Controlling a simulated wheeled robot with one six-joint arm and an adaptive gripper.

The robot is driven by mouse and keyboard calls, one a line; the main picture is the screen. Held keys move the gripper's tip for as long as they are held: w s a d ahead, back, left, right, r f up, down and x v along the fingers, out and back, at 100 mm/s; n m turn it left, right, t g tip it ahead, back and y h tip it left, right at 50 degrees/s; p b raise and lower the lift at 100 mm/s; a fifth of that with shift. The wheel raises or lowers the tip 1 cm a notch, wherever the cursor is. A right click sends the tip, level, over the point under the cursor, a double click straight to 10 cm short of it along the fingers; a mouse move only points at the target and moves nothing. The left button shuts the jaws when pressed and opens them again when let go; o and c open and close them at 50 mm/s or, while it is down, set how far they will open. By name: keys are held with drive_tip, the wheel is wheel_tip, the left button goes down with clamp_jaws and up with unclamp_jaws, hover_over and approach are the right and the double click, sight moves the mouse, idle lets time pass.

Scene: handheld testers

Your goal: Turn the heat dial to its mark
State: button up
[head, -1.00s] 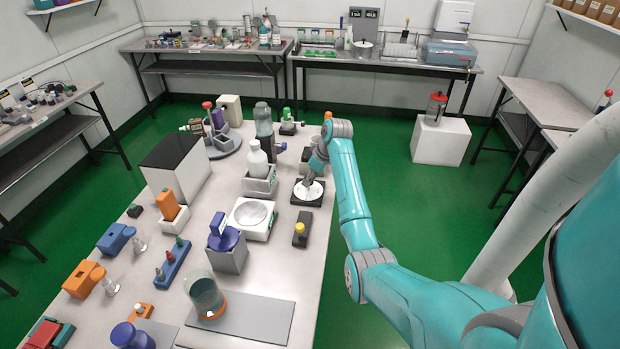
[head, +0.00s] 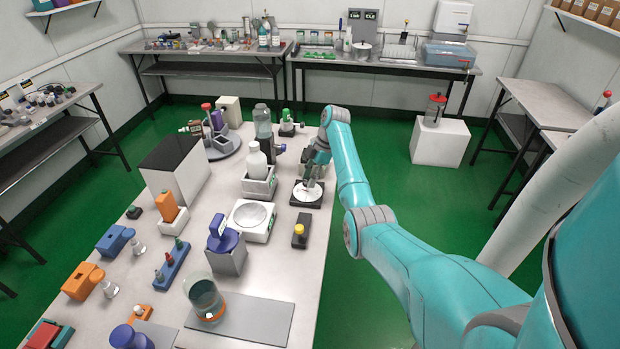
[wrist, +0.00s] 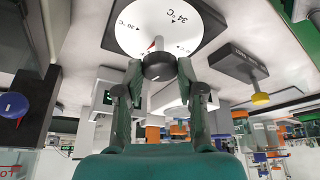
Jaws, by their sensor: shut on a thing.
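The heat dial is a white disc (head: 301,193) on a dark square base (head: 299,202), near the table's right edge. In the wrist view the disc (wrist: 135,35) carries black temperature labels, the clearest reading 34°C, with small black marks. A dark round knob (wrist: 158,67) stands at its centre, with a red pointer (wrist: 153,44) beside it. The pointer's exact alignment with a mark is hard to tell. My gripper (wrist: 158,74) has its fingers on both sides of the knob and is shut on it. In the head view my gripper (head: 311,181) comes down over the disc and hides the knob.
A dark box with a yellow knob (head: 299,229) sits in front of the dial. A white scale (head: 250,236) and a bottle in a holder (head: 257,162) stand to the left. A flask (head: 205,297) is nearer.

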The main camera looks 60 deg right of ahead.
drive_tip(key=shift+w+n+g, duration=0.1)
drive_tip(key=shift+n+g, duration=0.3)
drive_tip(key=shift+n, duration=0.7)
drive_tip(key=o, duration=1.1)
drive_tip(key=shift+f, duration=0.1)
drive_tip(key=shift+o, duration=0.2)
